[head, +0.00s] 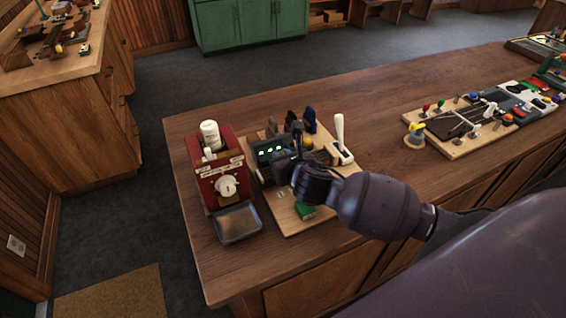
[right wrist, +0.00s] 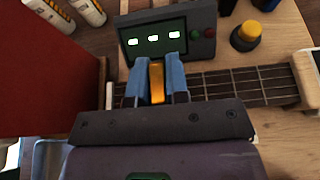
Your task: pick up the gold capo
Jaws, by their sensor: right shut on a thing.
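The gold capo (right wrist: 157,83) shows in the right wrist view as a small yellow-gold block between the two blue-grey fingers of my right gripper (right wrist: 161,76). The gripper is shut on it. Behind the fingers runs a fretted, strung ukulele neck (right wrist: 235,85); I cannot tell whether the capo touches it. In the head view my right gripper (head: 284,170) is over the wooden board on the counter, and the capo is hidden. My left gripper is not in view.
A dark box with a lit display (right wrist: 168,40) stands just behind the fingers. A yellow knob (right wrist: 246,34) is to its right. A red box (head: 219,180) and metal tray (head: 239,224) stand left of the gripper. The counter (head: 370,120) has free wood to the right.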

